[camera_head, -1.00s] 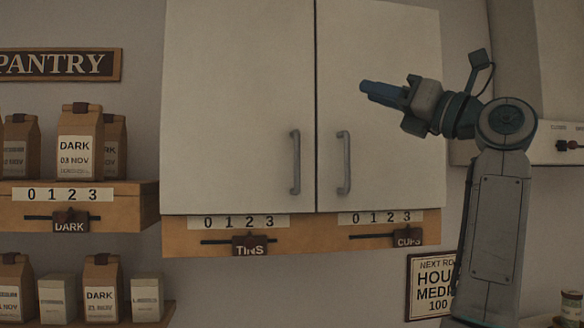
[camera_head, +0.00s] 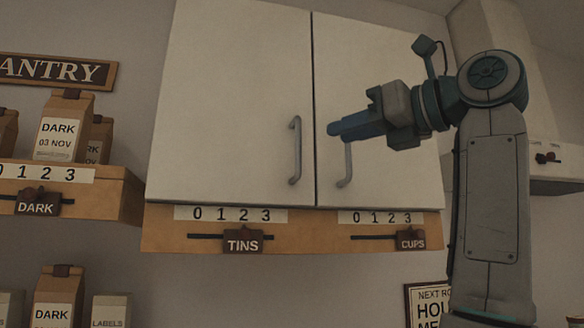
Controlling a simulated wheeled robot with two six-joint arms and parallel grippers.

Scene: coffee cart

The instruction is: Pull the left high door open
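The left high door (camera_head: 225,110) is a pale cabinet door on the wall, shut flush beside the right door (camera_head: 375,60). Its grey vertical bar handle (camera_head: 296,150) is near its right edge, fully visible.
Under the doors runs a wooden rail with the TINS slider (camera_head: 242,241) and CUPS slider (camera_head: 410,241). Pantry shelves (camera_head: 60,190) with coffee bags stand at left. A range-hood-like unit (camera_head: 550,165) is at right. The space before the left door looks clear.

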